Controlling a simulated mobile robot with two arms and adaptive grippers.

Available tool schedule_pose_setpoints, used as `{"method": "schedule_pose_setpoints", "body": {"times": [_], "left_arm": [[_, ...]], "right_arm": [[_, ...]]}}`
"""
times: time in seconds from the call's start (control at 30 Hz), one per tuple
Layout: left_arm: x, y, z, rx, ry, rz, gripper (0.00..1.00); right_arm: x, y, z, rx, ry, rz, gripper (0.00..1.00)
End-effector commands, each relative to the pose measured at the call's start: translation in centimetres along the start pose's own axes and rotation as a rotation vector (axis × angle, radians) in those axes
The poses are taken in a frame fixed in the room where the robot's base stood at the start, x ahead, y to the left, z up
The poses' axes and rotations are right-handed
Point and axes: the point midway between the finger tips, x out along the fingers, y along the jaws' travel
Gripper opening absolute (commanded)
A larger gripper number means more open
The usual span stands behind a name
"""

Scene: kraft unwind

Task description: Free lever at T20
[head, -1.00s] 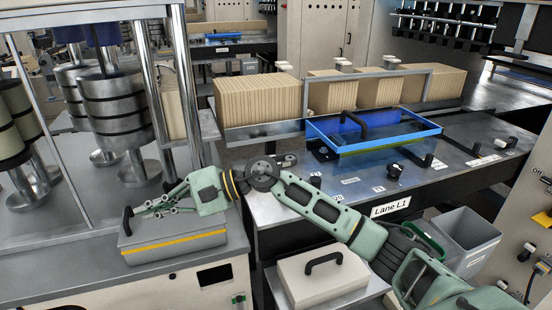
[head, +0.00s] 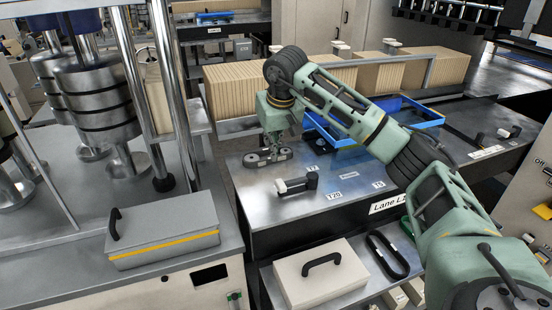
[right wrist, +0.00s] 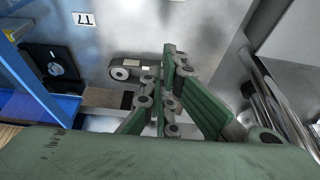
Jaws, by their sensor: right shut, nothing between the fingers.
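A T20 label (head: 334,195) is on the grey Lane L1 bench top. Just left of it lies a low black lever with a white end (head: 297,184). Farther back on the bench is a dark grey link piece with round ends (head: 267,157); it also shows in the right wrist view (right wrist: 132,72). My right gripper (head: 275,140) points down over this link, behind the T20 lever. Its fingers (right wrist: 152,98) look closed and empty; I cannot tell whether they touch the link. My left gripper is not in view.
A blue-rimmed tray (head: 432,118) is behind my right arm. Cardboard stacks (head: 240,92) line the bench's back. A grey case (head: 163,228) stands on the left bench; a cream case (head: 318,280) sits on the lower shelf. The bench front near T20 is clear.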

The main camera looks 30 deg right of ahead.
Motion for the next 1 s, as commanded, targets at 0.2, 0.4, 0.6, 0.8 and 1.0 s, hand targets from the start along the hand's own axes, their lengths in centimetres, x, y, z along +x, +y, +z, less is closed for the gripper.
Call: {"method": "schedule_pose_setpoints", "body": {"times": [0.2,0.4,0.6,0.8,1.0], "left_arm": [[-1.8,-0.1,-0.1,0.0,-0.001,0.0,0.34],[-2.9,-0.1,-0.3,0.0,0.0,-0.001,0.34],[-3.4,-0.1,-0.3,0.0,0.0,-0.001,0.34],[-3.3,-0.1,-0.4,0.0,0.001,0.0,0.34],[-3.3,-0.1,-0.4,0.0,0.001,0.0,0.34]], "right_arm": [[4.3,-0.1,0.1,0.001,-0.003,-0.002,0.0],[3.2,0.0,2.5,-0.001,0.0,-0.002,0.0],[2.9,-0.1,3.6,0.0,0.001,-0.003,0.0],[2.9,-0.1,3.8,0.002,0.001,-0.003,0.0],[2.9,-0.1,3.8,0.001,0.001,-0.003,0.0]]}}
